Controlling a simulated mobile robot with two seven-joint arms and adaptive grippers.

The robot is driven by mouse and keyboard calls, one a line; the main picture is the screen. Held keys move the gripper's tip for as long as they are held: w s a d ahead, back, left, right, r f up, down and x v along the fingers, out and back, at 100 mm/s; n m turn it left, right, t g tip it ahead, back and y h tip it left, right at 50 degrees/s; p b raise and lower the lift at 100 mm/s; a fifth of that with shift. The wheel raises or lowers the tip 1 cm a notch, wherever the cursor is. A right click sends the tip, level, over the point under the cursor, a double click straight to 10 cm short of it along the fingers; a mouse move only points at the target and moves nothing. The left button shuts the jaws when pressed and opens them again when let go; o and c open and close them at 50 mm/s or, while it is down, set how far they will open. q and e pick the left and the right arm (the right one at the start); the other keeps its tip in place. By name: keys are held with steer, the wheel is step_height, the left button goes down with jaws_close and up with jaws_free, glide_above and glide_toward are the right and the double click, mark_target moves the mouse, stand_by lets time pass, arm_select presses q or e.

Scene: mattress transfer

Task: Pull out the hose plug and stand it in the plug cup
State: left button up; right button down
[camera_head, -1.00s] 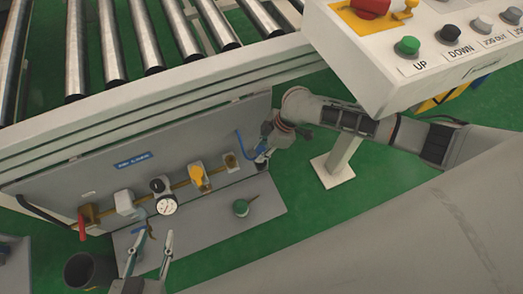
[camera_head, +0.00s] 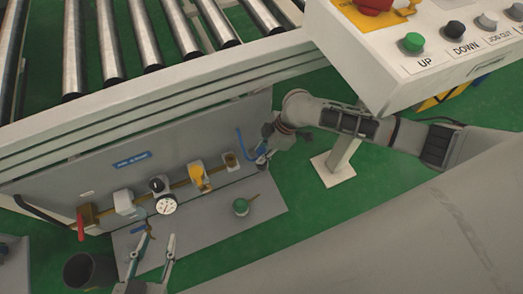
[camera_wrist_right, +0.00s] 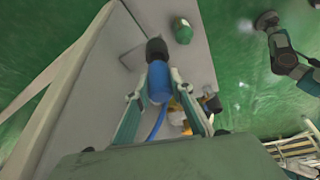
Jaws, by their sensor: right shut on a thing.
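The hose plug (camera_wrist_right: 158,84) is a blue cylinder with a black end, seen in the right wrist view. My right gripper (camera_wrist_right: 157,86) is shut on it, one finger on each side. In the head view my right gripper (camera_head: 262,158) is beside the right end of the pipe row, close to the blue hose (camera_head: 240,142). I cannot tell whether the plug is clear of its socket. A green round container (camera_head: 241,206), possibly the plug cup, stands on the grey plate; it also shows in the right wrist view (camera_wrist_right: 182,30). My left gripper (camera_head: 157,250) is open and empty.
A grey panel carries a pressure gauge (camera_head: 166,205), a yellow-bodied unit (camera_head: 200,178) and a red-handled valve (camera_head: 82,222). A dark bin (camera_head: 88,270) stands at lower left. A white control console (camera_head: 400,60) overhangs my right arm. The grey plate (camera_head: 215,235) has bare room around the green container.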

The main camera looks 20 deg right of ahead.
steer(key=shift+f+b, duration=0.35)
steer(key=shift+f, duration=0.75)
steer(key=c, duration=1.7)
jaws_free()
steer(key=shift+r, duration=0.1)
steer(key=v, duration=1.2)
